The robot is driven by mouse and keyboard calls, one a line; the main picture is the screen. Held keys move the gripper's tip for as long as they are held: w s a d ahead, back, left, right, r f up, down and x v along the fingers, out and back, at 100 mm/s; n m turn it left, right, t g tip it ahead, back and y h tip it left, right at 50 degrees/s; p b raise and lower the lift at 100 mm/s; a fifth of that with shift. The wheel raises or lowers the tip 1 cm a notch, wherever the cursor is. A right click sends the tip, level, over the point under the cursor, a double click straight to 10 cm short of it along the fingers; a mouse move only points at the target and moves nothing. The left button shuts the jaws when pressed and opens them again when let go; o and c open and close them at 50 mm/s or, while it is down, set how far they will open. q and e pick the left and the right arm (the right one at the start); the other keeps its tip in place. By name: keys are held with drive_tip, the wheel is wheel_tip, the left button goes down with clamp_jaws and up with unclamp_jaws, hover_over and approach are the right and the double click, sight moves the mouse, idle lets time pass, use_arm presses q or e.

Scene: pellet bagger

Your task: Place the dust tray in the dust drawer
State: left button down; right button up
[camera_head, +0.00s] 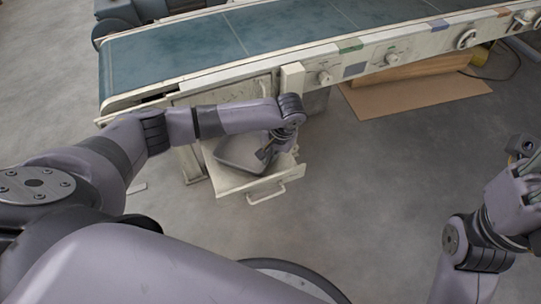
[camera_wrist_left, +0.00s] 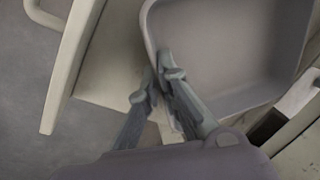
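The dust tray (camera_head: 238,152) is a shallow grey pan with rounded corners. It lies within the outline of the cream dust drawer (camera_head: 232,184), looking slightly tilted; whether it rests flat on the floor is unclear. The drawer is pulled out, its handle facing me. My left gripper (camera_head: 266,153) is at the tray's near right rim. In the left wrist view, the gripper's fingers (camera_wrist_left: 156,84) are close together at a corner of the tray (camera_wrist_left: 230,50), one over the inside. Whether they pinch the rim is unclear. My right gripper (camera_head: 524,160) is at the right edge, far from the drawer.
The conveyor (camera_head: 190,55) with its cream side frame runs above and behind the drawer. A cream post (camera_head: 291,77) stands just behind my left wrist. A cardboard sheet (camera_head: 415,95) lies on the floor to the right. The floor in front of the drawer is clear.

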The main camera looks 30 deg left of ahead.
use_arm(q)
drive_tip(key=shift+f, duration=0.1)
drive_tip(key=c, duration=1.8)
unclamp_jaws()
